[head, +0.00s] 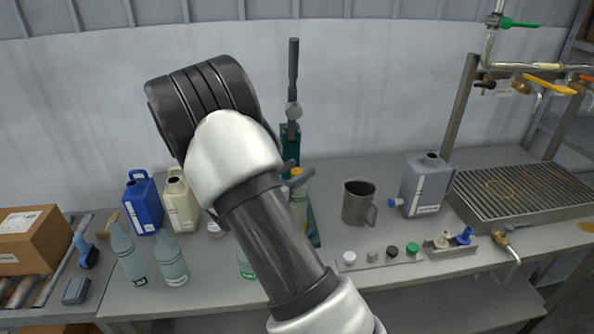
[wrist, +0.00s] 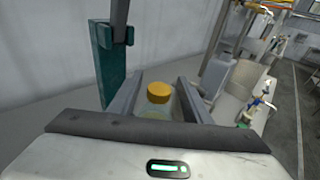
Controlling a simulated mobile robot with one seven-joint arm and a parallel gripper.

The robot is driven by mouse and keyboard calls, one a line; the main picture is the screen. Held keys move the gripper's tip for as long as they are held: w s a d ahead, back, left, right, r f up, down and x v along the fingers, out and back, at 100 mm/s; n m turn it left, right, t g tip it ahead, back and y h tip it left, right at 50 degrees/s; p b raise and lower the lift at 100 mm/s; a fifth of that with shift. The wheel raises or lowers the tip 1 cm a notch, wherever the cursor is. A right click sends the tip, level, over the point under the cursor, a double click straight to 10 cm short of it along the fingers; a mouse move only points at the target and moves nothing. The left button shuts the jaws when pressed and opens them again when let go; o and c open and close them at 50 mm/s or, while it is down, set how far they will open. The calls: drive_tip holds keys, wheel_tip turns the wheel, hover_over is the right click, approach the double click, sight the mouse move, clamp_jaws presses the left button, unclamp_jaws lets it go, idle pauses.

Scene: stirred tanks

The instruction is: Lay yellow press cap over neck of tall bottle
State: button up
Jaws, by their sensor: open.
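The yellow press cap (wrist: 159,91) shows in the wrist view on top of a clear bottle with pale yellow contents (wrist: 157,111). In the head view the cap (head: 297,172) appears at the top of this bottle (head: 301,203), in front of the green press. My gripper (wrist: 160,80) is open, with one finger on each side of the cap and gaps between. In the head view my forearm hides most of the gripper and the bottle's left side. I cannot tell whether the cap is pressed down or only resting on the neck.
The green lever press (head: 290,143) stands just behind the bottle. A steel mug (head: 357,203) and grey jug (head: 427,186) stand to the right. A row of small caps (head: 392,251) lies in front. Blue-green bottles (head: 171,260) and jugs (head: 144,205) stand at left.

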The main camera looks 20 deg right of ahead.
drive_tip(key=shift+r, duration=0.1)
drive_tip(key=shift+r+p, duration=0.3)
drive_tip(key=shift+p, duration=0.05)
drive_tip(key=shift+r+p, duration=0.5)
drive_tip(key=shift+r, duration=0.1)
drive_tip(key=f+b+v, duration=0.2)
drive_tip(key=v, duration=0.9)
drive_tip(key=s+d+r+m+g+y, duration=0.2)
drive_tip(key=s+r+m+g+y, duration=0.1)
drive_tip(key=s+m, duration=0.5)
drive_tip(key=s+d+r+m+g+y, duration=0.1)
drive_tip(key=s+r+m+g+y, duration=0.4)
drive_tip(key=s, duration=0.6)
drive_tip(key=s+a+r+m+t+y, duration=0.3)
drive_tip(key=s+a+m+t+y, duration=0.3)
drive_tip(key=a+m, duration=0.4)
drive_tip(key=shift+s+r+m, duration=0.3)
drive_tip(key=shift+s+r, duration=0.05)
drive_tip(key=shift+s, duration=0.4)
